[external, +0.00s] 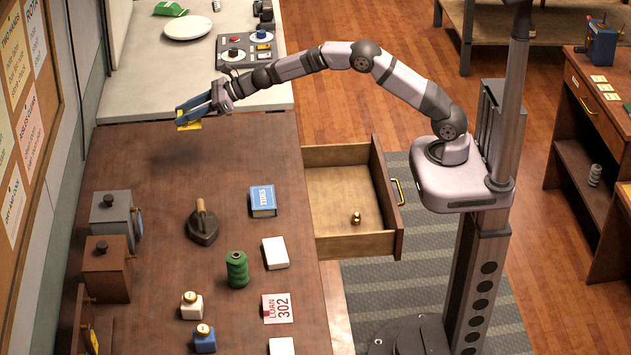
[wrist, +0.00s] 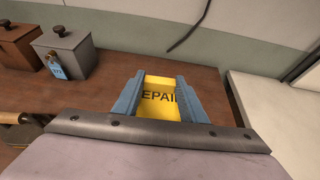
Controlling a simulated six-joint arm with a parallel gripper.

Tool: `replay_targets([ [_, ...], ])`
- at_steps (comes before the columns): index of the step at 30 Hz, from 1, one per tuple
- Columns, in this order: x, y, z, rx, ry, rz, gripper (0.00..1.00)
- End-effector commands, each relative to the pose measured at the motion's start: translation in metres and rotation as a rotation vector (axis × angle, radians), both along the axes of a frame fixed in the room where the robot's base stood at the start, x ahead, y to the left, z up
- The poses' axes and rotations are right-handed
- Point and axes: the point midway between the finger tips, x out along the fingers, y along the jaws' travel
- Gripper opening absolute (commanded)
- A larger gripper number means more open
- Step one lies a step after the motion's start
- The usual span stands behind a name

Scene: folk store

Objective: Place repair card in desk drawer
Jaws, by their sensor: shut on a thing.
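The yellow repair card (external: 188,124) is held between the blue fingers of my gripper (external: 190,112), above the far end of the wooden desk. In the wrist view the card (wrist: 160,98) shows the letters "EPAI" between the two fingers (wrist: 160,95); the rest of the word is hidden. The desk drawer (external: 345,222) is pulled open on the desk's right side. My gripper is far to the upper left of the drawer.
The white counter (external: 150,85) adjoins the far end.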

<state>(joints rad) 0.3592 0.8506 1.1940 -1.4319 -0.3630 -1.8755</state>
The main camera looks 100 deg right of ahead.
Motion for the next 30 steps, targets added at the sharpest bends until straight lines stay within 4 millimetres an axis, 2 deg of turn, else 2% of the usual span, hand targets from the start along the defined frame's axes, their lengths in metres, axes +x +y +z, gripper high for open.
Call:
replay_targets([
  [16,0.000,0.000,0.000,0.000,0.000,0.000,0.17],
  [20,0.001,0.005,-0.001,0.000,0.000,0.008,0.17],
  [23,0.004,0.018,-0.003,0.000,0.000,0.025,0.17],
  [26,0.009,0.042,-0.007,0.000,0.000,0.057,0.17],
  [30,0.017,0.092,-0.015,0.000,0.000,0.126,0.17],
])
